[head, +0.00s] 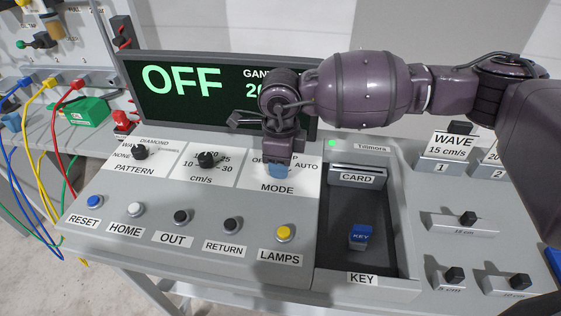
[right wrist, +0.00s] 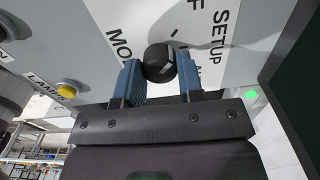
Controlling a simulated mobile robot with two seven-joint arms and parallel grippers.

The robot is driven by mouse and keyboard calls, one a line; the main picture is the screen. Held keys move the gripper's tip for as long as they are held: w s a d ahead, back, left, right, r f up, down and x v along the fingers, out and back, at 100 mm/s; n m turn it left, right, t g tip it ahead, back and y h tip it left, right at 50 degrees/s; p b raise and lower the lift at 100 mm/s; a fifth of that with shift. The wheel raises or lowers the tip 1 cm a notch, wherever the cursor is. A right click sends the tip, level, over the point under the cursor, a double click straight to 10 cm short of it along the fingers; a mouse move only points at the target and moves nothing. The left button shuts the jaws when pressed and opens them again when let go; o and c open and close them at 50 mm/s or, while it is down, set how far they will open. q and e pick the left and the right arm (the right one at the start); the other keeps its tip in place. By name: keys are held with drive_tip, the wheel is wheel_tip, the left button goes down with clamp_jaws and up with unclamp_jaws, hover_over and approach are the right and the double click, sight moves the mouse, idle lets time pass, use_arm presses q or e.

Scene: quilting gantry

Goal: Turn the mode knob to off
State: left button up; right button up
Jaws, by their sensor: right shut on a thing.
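My right gripper (head: 278,168) reaches down onto the MODE section of the sloped console (head: 110,185). In the right wrist view its blue finger pads (right wrist: 159,72) are shut on the black mode knob (right wrist: 159,60), one on each side. A small white mark shows on the knob. The gripper hides the knob in the head view, along with part of the labels around it; AUTO shows to its right. The display (head: 180,108) behind reads OFF in large green letters. My left gripper is not in view.
The pattern knob (head: 140,152) and speed knob (head: 206,160) stand left of the gripper. A row of buttons, with the yellow LAMPS button (head: 285,232), lies in front. To the right is a recessed tray with a blue key (head: 360,237). Cables hang at far left.

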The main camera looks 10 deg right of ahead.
drive_tip(key=shift+r, duration=0.1)
idle(0.3)
drive_tip(key=o, duration=0.9)
drive_tip(key=shift+r, duration=5.35)
drive_tip(key=shift+p, duration=0.3)
